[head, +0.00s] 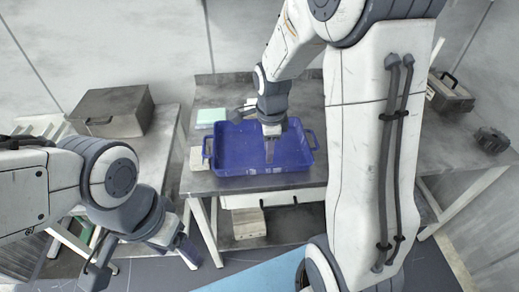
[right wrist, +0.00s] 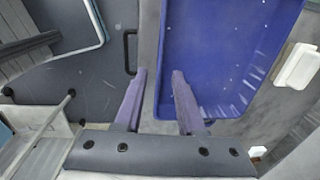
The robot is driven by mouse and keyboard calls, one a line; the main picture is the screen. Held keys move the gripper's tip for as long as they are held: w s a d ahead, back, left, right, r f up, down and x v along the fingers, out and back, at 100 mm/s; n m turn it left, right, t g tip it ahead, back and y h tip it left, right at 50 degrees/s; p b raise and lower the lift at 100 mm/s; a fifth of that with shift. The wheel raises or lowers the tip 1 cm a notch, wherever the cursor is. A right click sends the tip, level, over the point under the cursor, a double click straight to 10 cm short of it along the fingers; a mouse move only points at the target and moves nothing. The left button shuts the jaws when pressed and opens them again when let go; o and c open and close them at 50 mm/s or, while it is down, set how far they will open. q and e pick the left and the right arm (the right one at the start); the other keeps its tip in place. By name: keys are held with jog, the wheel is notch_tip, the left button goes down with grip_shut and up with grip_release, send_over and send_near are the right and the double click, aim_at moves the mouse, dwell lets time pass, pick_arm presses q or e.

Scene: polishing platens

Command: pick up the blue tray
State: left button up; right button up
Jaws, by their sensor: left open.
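The blue tray (head: 228,158) lies on the grey table, with a handle at each short end. It also shows in the right wrist view (right wrist: 215,55), where its inside looks empty. My right gripper (head: 270,150) hangs down over the tray. In the right wrist view its two purple fingers (right wrist: 159,75) are apart, one on each side of the tray's long edge in the picture; I cannot tell their height relative to the rim. My left gripper (head: 182,247) is open and away from the tray, low in front of the left table, holding nothing visible.
The grey table (head: 320,125) also holds a green-topped box (head: 211,117) left of the tray. A grey case (head: 112,112) sits on the left table. A dark toolbox (head: 449,92) stands at right. A pale box (head: 249,222) lies below the drawer.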

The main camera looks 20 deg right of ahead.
aim_at(264, 167)
notch_tip(264, 167, down, 4)
jog(key=shift+w+r, duration=0.15)
jog(key=shift+r, duration=0.05)
jog(key=shift+w+a+f+b, duration=0.1)
jog(key=shift+w+f, duration=0.05)
jog(key=shift+f, duration=0.75)
jog(key=shift+w+a+f+b, duration=0.1)
jog(key=shift+w+a+f, duration=0.05)
jog(key=shift+f, duration=0.7)
jog(key=shift+w+a+f+b, duration=0.1)
jog(key=shift+w+f, duration=0.05)
jog(key=shift+f, duration=0.75)
grip_shut()
